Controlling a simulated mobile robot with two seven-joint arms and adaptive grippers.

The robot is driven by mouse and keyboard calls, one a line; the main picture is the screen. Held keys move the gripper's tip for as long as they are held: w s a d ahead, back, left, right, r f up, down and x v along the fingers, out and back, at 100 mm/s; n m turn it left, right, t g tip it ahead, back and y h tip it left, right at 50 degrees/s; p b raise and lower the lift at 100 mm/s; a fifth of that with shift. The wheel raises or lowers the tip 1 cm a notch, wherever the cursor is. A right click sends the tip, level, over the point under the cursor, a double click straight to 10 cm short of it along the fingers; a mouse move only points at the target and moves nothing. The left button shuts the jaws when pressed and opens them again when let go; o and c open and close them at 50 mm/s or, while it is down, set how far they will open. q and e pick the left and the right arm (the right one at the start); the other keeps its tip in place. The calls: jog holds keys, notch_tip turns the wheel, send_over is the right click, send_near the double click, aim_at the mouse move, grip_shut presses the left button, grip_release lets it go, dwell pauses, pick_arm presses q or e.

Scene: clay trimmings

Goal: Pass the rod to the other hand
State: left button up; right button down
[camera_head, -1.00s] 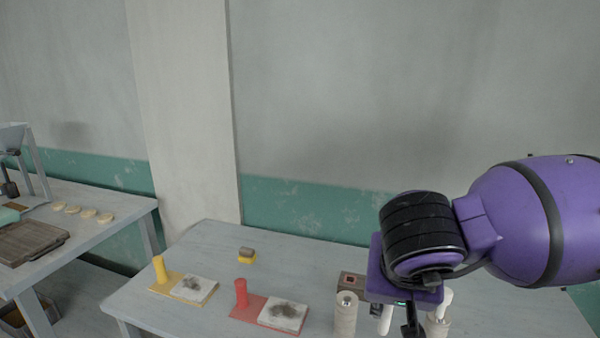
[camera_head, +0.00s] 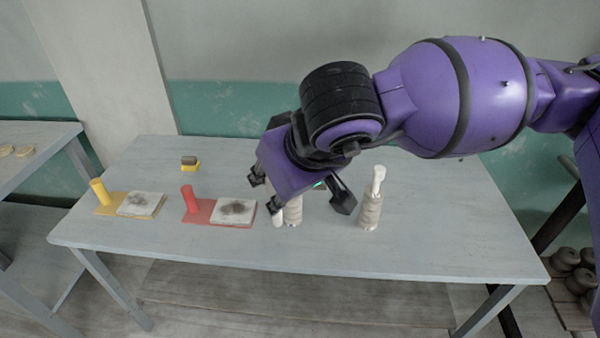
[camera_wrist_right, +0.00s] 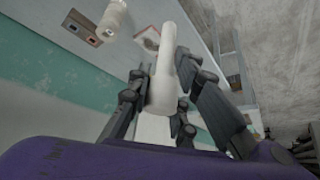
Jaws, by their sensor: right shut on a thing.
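A white rod (camera_wrist_right: 163,75) shows between the fingers of my right gripper (camera_wrist_right: 165,80) in the right wrist view, and the fingers are shut on it. In the head view my right gripper (camera_head: 303,203) is over the front middle of the table. The rod's white end (camera_head: 278,219) pokes out below its left finger; the rest is hidden behind the gripper. My left gripper is not in view.
On the grey table (camera_head: 400,255), a beige stand (camera_head: 293,212) is partly behind the gripper. Another beige stand (camera_head: 369,212), topped by a white piece, is to its right. Red (camera_head: 188,200) and yellow (camera_head: 99,192) posts with pads stand left. The front right is clear.

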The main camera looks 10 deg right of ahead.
jog(key=shift+a+f+n, duration=0.25)
jog(key=shift+a+n, duration=0.05)
jog(key=w+a+f+n+g+y, duration=0.2)
jog(key=w+a+f+n, duration=0.1)
jog(key=w+f+n, duration=0.15)
jog(key=s+d+r+m+t+h, duration=0.35)
jog(key=s+d+r+m, duration=0.25)
jog(key=r+m, duration=0.35)
jog(key=w+a+m+g+h, duration=0.1)
jog(key=w+a+m+h, duration=0.2)
jog(key=w+a, duration=0.5)
jog(key=shift+r, duration=0.45)
